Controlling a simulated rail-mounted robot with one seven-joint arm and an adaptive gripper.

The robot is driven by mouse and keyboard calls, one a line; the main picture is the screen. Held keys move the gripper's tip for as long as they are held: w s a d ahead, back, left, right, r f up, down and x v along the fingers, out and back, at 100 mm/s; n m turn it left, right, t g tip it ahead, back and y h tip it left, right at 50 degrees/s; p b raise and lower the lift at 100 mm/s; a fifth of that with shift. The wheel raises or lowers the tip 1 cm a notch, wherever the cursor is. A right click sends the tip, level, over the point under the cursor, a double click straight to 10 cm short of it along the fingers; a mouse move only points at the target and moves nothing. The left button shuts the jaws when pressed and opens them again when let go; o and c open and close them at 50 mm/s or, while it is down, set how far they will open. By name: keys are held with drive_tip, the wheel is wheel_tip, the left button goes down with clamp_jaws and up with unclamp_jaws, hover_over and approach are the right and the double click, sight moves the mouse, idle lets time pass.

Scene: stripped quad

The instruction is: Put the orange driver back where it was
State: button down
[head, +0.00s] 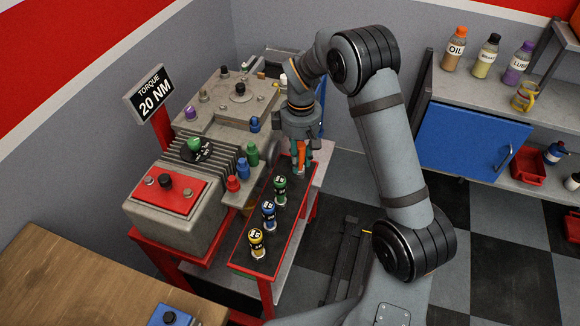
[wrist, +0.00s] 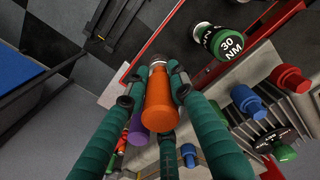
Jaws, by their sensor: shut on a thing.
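The orange driver (head: 301,156) is in my gripper (head: 301,166), over the far end of the red-rimmed tray (head: 236,266). In the wrist view the orange driver (wrist: 159,108) sits between the green fingers (wrist: 160,85), its orange end toward the camera. I cannot tell whether its lower end touches the tray. In the tray stand a green driver (head: 280,190), a blue driver (head: 268,214) and a yellow driver (head: 257,242), in a row toward the near end. The green driver, marked 30 NM, also shows in the wrist view (wrist: 224,43).
Left of the tray is a grey finned machine (head: 150,222) with red, blue and green knobs close to the tray. A sign (head: 150,95) reads TORQUE 20 NM. A wooden bench (head: 50,270) is at near left. A shelf with bottles and a blue door (head: 470,140) is at right.

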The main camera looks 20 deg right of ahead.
drive_tip(key=shift+w+a+f+p, duration=0.25)
drive_tip(key=shift+a+f+p, duration=0.1)
drive_tip(key=shift+f, duration=0.6)
drive_tip(key=shift+w+a+f+p, duration=0.2)
drive_tip(key=shift+w+a+f, duration=0.15)
drive_tip(key=shift+f, duration=0.55)
drive_tip(key=shift+w+a+f+p, duration=0.2)
drive_tip(key=shift+a+f+p, duration=0.15)
drive_tip(key=shift+f, duration=0.6)
drive_tip(key=shift+f, duration=0.1)
drive_tip(key=c, duration=1.9)
unclamp_jaws()
drive_tip(key=shift+f+b, duration=0.15)
drive_tip(key=shift+b, duration=0.15)
drive_tip(key=shift+c, duration=0.2)
drive_tip(key=o, duration=0.5)
wheel_tip(320, 180, up, 13)
drive_tip(key=shift+f+b, duration=0.2)
drive_tip(key=shift+b, duration=0.15)
drive_tip(key=shift+f, duration=0.15)
